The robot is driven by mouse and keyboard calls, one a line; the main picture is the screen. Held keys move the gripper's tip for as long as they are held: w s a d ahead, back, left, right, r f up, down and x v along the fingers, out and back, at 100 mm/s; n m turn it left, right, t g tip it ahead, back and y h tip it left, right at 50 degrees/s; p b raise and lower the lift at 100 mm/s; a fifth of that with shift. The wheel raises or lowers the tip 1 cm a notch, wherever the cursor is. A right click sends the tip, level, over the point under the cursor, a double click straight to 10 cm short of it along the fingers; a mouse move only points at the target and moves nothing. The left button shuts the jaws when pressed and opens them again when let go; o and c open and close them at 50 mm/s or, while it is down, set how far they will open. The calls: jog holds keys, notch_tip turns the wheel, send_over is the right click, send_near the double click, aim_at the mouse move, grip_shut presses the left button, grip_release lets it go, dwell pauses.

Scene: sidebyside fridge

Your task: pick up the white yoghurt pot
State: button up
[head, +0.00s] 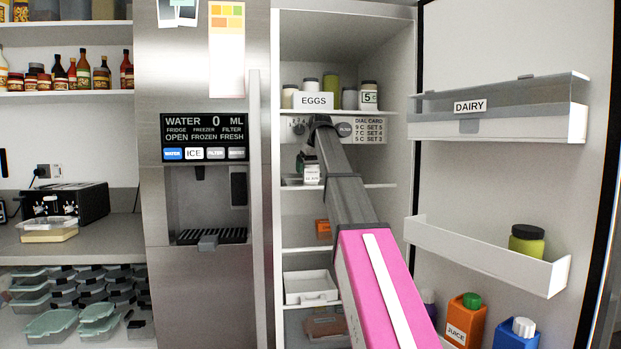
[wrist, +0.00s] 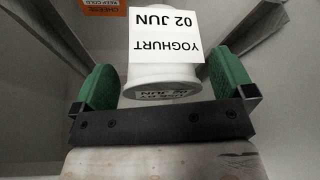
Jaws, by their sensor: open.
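The white yoghurt pot (wrist: 164,75) has a white label reading YOGHURT 02 JUN, upside down in the wrist view. In the head view a white labelled pot (head: 311,173) stands on a fridge shelf below the dial card. My gripper (wrist: 162,88) is open, with one green finger on each side of the pot and narrow gaps showing. In the head view my gripper (head: 308,160) is at that shelf, partly hidden by my arm, so I cannot see how far the fingers reach around the pot.
A shelf with the EGGS sign (head: 313,100) and several jars lies above my arm. An orange CHEESE label (wrist: 103,7) shows beyond the pot. The open fridge door on the right carries a DAIRY bin (head: 540,122) and a lower bin (head: 480,255). A white tray (head: 311,287) sits lower down.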

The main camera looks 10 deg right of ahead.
jog(key=shift+w+a+f, duration=0.2)
jog(key=shift+w+f, duration=0.35)
jog(key=c, duration=1)
jog(key=shift+c, duration=0.2)
jog(key=shift+r, duration=0.3)
jog(key=s+d, duration=0.3)
jog(key=s, duration=0.5)
jog(key=s+d, duration=0.2)
jog(key=s, duration=0.7)
jog(key=s+a+f+m+h, duration=0.1)
jog(key=a+f+m, duration=0.1)
jog(key=f, duration=1.9)
jog(key=s+a+f+m, duration=0.1)
jog(key=a+f+m, duration=0.15)
jog(key=f, duration=1.85)
jog(key=s+r, duration=0.3)
jog(key=s, duration=0.5)
jog(key=shift+a+r+n, duration=0.2)
jog(key=shift+r+n, duration=0.1)
jog(key=shift+n, duration=0.15)
